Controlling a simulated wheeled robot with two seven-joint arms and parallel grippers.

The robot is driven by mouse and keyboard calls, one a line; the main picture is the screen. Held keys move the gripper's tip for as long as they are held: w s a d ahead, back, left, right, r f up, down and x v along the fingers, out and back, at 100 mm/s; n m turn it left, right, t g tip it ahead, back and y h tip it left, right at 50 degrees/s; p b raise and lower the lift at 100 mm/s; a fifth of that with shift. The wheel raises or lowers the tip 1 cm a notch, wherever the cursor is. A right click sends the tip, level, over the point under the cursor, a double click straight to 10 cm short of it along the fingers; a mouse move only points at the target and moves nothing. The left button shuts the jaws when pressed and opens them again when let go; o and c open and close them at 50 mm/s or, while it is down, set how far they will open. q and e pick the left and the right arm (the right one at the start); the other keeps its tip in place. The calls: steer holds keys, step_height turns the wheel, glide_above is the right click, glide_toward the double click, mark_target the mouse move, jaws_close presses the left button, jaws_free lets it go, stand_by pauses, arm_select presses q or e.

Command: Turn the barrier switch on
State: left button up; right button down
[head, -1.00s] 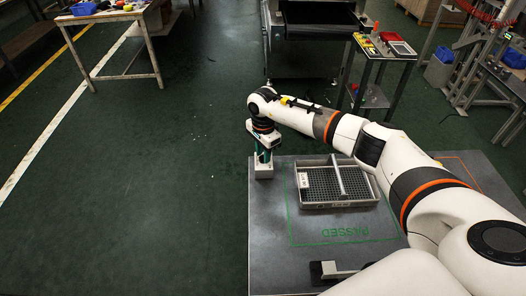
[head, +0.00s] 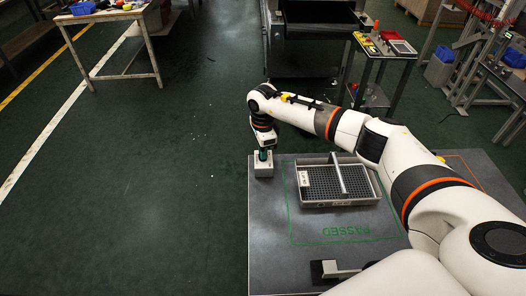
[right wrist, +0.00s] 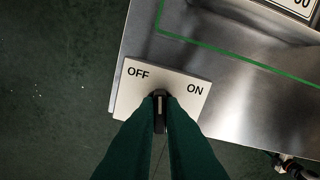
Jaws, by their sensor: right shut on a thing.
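The barrier switch is a pale box (head: 262,171) at the left edge of the grey table. In the right wrist view its top face (right wrist: 128,95) carries the words OFF on the left and ON on the right. A black knob (right wrist: 160,98) with a light mark sits at the middle of the box. My right gripper (head: 265,154) reaches down onto the box from above. In the right wrist view its green fingers (right wrist: 160,112) are shut on the knob from both sides. The knob points up the picture, between the two words, somewhat nearer OFF. My left gripper is not in view.
A grey tray (head: 338,203) with a grid floor and a crossbar stands right of the switch, inside a green outline marked PASSED. A black and silver handle-like part (head: 332,270) lies at the front. Open floor is left of the table (head: 268,240).

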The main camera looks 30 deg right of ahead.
steer(key=m, duration=0.4)
steer(key=shift+m+b, duration=0.3)
steer(key=m, duration=0.5)
steer(key=shift+m, duration=0.4)
steer(key=c, duration=1.5)
jaws_free()
steer(key=shift+c, duration=0.2)
step_height(320, 180, up, 12)
steer(key=b, duration=0.2)
